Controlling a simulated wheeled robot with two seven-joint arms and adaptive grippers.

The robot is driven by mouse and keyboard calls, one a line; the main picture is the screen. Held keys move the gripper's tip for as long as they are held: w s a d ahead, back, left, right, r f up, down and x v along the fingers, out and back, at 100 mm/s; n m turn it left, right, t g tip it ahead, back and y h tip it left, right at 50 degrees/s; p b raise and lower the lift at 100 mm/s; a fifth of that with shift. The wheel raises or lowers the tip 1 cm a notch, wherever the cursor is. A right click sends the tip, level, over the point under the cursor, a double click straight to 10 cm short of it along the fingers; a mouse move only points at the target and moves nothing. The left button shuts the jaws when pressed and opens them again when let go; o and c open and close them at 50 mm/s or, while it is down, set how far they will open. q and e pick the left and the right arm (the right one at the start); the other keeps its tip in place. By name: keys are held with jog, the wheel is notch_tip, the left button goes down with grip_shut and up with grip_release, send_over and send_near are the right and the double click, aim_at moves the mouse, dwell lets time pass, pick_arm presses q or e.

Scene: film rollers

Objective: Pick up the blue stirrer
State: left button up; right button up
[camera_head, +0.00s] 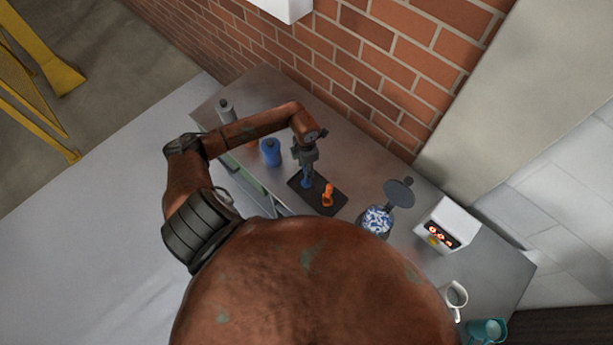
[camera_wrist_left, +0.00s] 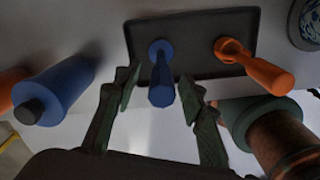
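The blue stirrer (camera_head: 306,183) stands on a dark rectangular tray (camera_head: 325,207), next to an orange stirrer (camera_head: 328,194). My left gripper (camera_head: 306,166) is directly above the blue stirrer and points down at it. In the left wrist view, the blue stirrer (camera_wrist_left: 161,72) has its handle end between the two spread fingers of my left gripper (camera_wrist_left: 160,86), with a gap visible on both sides. The orange stirrer (camera_wrist_left: 255,65) leans to the right on the same tray (camera_wrist_left: 200,30). My right gripper does not show.
A blue bottle (camera_head: 271,153) and a grey bottle (camera_head: 225,111) stand left of the tray. A brick wall (camera_head: 365,75) is behind.

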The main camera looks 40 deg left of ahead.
pick_arm(q)
jog(key=shift+f, duration=0.2)
jog(key=shift+c, duration=0.6)
grip_shut()
jog(key=shift+r, duration=0.1)
